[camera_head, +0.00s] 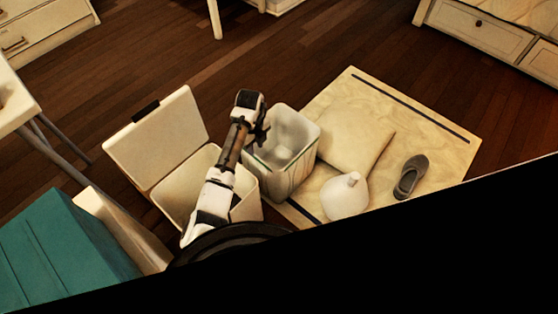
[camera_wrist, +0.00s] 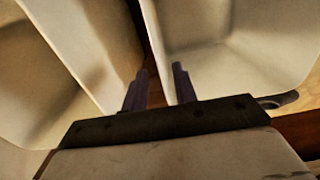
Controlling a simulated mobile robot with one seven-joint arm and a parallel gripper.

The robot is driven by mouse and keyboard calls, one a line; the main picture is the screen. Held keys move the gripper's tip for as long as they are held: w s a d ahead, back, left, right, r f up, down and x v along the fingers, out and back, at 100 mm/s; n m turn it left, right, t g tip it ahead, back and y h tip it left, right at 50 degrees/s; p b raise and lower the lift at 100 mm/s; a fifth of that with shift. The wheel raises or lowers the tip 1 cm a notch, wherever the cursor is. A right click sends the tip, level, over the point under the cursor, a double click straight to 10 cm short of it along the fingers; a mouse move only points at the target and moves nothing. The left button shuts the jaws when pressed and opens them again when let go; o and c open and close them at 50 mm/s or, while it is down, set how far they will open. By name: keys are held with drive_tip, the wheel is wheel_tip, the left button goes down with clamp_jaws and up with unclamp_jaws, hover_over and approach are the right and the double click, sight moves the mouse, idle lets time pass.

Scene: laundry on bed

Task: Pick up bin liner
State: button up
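A pale, upright open-topped container, which looks like the bin liner (camera_head: 297,165), stands on the floor in the middle of the head view. Left of it is a cream bin (camera_head: 180,188) with its lid (camera_head: 157,137) swung open. My gripper (camera_head: 262,135) is over the liner's left rim, near its back corner. In the wrist view my gripper (camera_wrist: 159,86) has its two fingers apart. The near wall of the right-hand container (camera_wrist: 240,50), apparently the liner, runs up between or just behind them. I cannot tell whether the fingers touch it.
A cream mat (camera_head: 440,135) lies to the right with a cushion (camera_head: 355,138), a white round vase-like object (camera_head: 345,197) and a grey shoe (camera_head: 411,177) on it. A teal box (camera_head: 65,250) is at lower left. Wooden floor (camera_head: 300,60) behind is clear.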

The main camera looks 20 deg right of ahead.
drive_tip(key=f, duration=0.3)
drive_tip(key=f+b, duration=0.1)
drive_tip(key=f, duration=0.2)
drive_tip(key=shift+s+a+f, duration=0.2)
clamp_jaws()
drive_tip(key=shift+r, duration=0.1)
